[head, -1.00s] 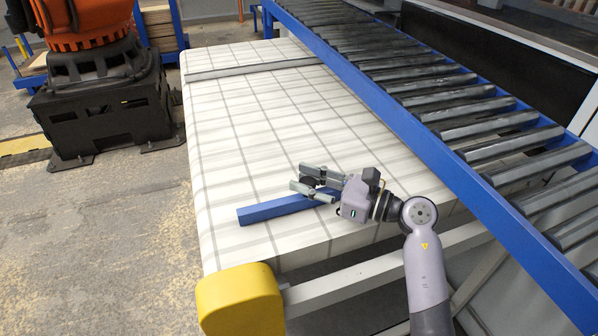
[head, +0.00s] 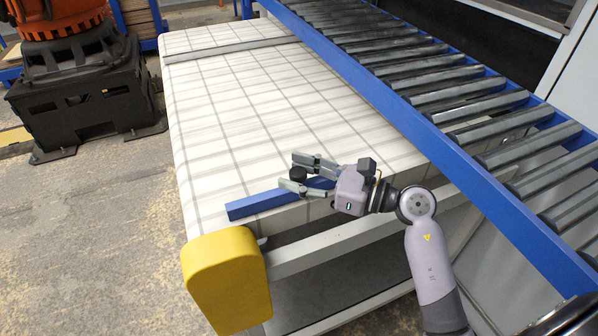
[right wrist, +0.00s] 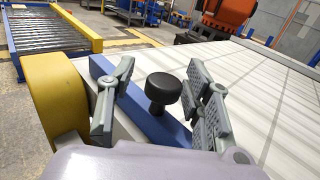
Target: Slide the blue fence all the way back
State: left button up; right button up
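The blue fence (head: 258,203) is a long blue bar lying across the near end of the white gridded table (head: 240,120), close to its near edge. A black round knob (head: 298,174) stands on the fence; it also shows in the right wrist view (right wrist: 163,88). My right gripper (head: 297,175) is open with its fingers on either side of the knob. In the right wrist view a clear gap shows between the knob and the left finger; the right fingers are nearer, and I cannot tell if they touch. My left gripper is not in view.
A yellow rounded block (head: 228,280) stands at the table's near left corner. A blue-framed roller conveyor (head: 440,95) runs along the right side. A grey strip (head: 230,48) crosses the table's far end. The tabletop between is clear.

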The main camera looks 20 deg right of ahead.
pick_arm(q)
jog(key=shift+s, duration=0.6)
pick_arm(e)
jog(key=v, duration=0.7)
jog(key=shift+d, duration=0.25)
jog(key=shift+s+a, duration=0.1)
